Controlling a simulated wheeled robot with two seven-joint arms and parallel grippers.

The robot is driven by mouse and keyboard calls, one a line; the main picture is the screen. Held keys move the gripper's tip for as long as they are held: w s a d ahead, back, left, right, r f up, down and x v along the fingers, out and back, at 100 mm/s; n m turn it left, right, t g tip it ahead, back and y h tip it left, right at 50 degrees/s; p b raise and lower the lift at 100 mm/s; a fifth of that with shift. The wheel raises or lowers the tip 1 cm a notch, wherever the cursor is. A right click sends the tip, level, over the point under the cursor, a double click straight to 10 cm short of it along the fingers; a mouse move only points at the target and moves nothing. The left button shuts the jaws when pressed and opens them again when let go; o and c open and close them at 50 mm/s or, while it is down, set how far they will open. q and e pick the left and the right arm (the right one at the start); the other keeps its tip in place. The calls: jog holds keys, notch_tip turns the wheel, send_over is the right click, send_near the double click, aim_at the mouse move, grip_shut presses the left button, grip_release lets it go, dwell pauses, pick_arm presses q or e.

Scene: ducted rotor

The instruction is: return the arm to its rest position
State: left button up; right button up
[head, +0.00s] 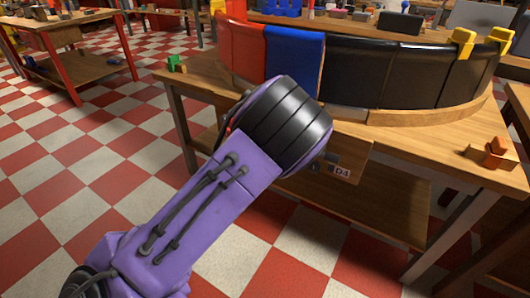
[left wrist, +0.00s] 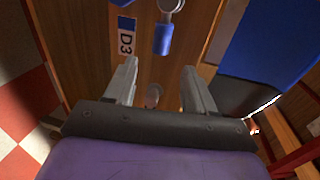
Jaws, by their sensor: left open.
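My left arm comes in from the left of the head view, a purple forearm ending in a black ribbed joint in front of the workbench. It hides my left gripper there. In the left wrist view my left gripper (left wrist: 160,68) is open, its two grey fingers apart with nothing held between them. The fingers point toward a wooden panel (left wrist: 195,30) with a D3 label (left wrist: 126,36). A small round knob-like thing (left wrist: 153,95) shows between the fingers, apart from both. My right gripper is in neither view.
A blue piece (left wrist: 161,38) hangs just beyond the fingertips. The workbench (head: 425,140) carries a curved wall of red (head: 243,52), blue (head: 294,60) and black (head: 385,72) segments, close to my arm. Another bench (head: 75,68) stands back left. Checkered floor (head: 60,200) at left is clear.

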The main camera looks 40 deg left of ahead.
pick_arm(q)
jog(key=shift+v, duration=1)
jog(key=shift+f, duration=0.1)
jog(key=s+d+f+n+g+y, duration=0.1)
jog(key=s+f+n+g, duration=0.2)
jog(key=s+f+n, duration=0.45)
jog(key=s+f+n+g+y, duration=0.1)
jog(key=s+f+n+g, duration=0.35)
jog(key=f+n, duration=0.6)
jog(key=s+d+f+n+g, duration=0.25)
jog(key=s+f, duration=0.25)
jog(key=s, duration=0.4)
jog(key=s+d+f+n+g, duration=0.2)
jog(key=s+d+f+n, duration=0.15)
jog(key=s, duration=0.45)
notch_tip(320, 180, up, 19)
jog(key=s+p, duration=0.2)
jog(key=p, duration=1.8)
jog(key=shift+f+h, duration=0.2)
jog(key=shift+h, duration=0.1)
